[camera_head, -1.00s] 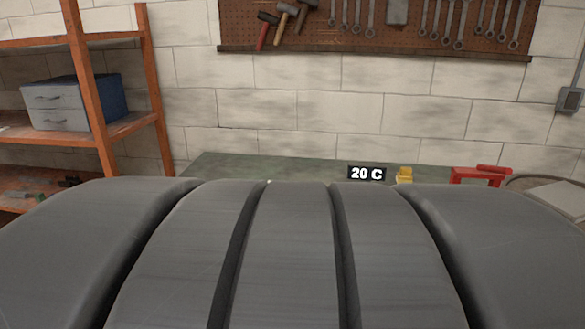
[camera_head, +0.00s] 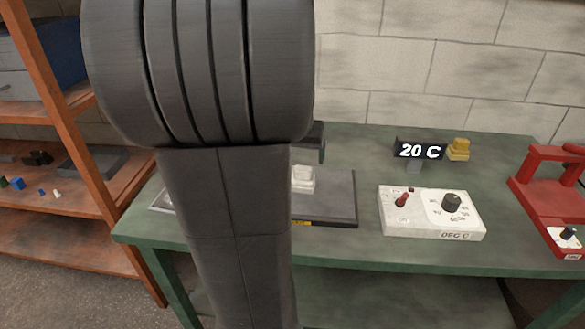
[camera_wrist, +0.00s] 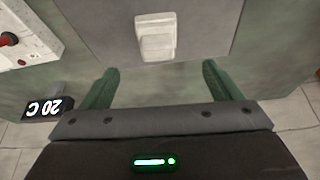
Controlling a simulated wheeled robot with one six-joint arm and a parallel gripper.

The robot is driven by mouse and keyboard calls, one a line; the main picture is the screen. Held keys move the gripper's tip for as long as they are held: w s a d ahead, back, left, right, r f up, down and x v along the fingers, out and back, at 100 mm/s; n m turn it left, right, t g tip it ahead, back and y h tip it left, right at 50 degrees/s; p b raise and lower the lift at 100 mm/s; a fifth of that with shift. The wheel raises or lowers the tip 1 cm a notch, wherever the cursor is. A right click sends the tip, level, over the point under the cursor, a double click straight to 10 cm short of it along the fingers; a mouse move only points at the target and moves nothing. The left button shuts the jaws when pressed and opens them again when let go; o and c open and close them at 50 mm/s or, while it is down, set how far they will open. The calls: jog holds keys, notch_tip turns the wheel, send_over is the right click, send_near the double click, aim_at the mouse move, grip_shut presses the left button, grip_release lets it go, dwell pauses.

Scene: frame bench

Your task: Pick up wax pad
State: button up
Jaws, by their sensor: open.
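A small white block (camera_head: 303,179) with a raised grip lies on a dark plate (camera_head: 335,203) on the green bench; I take it for the wax pad. The block also shows in the wrist view (camera_wrist: 156,38), top centre, just beyond my fingertips. My gripper (camera_wrist: 156,72) is open, with its two green fingers spread wide and nothing between them. In the head view my arm hides most of the gripper and part of the plate. A yellow piece (camera_head: 458,149) with a knob stands at the back of the bench; it could also be wax.
A white control box (camera_head: 432,211) with a red switch and a dial sits right of the plate. A "20 C" display (camera_head: 419,150) stands behind it. A red frame (camera_head: 550,190) stands at the bench's right end. An orange shelf (camera_head: 75,130) is at the left.

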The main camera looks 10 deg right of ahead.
aim_at(303, 176)
jog(key=x, duration=0.5)
jog(key=shift+w+f, duration=0.1)
jog(key=shift+f, duration=0.25)
jog(key=shift+d+x, duration=0.2)
jog(key=shift+x, duration=2.65)
jog(key=c, duration=1.1)
